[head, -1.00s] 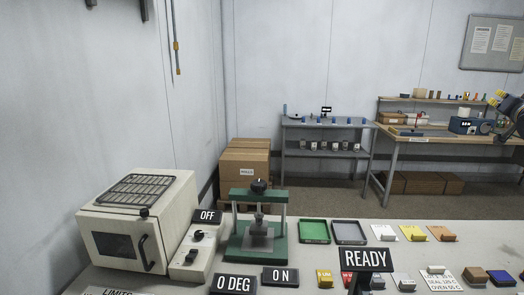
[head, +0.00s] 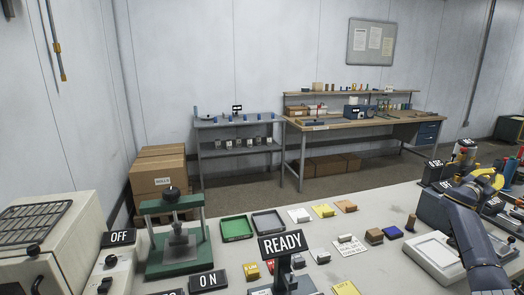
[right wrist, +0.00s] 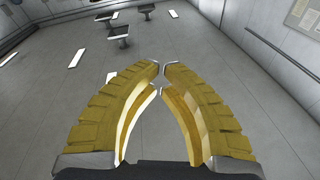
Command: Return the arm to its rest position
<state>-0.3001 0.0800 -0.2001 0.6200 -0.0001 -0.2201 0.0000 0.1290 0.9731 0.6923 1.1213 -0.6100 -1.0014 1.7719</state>
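My right arm stands at the right edge of the head view, its dark link rising from the bottom edge. Its yellow-fingered right gripper (head: 498,181) is partly hidden there against the equipment behind it. In the right wrist view the two yellow fingers of the right gripper (right wrist: 161,70) lean together, with their tips almost meeting. My left gripper is in neither view.
The bench carries a white oven (head: 62,240), a green press (head: 178,250), a green tray (head: 236,228), a grey tray (head: 268,222) and a READY sign (head: 282,244). Several small blocks lie behind and beside the sign. A white-topped unit (head: 436,250) stands near the right arm.

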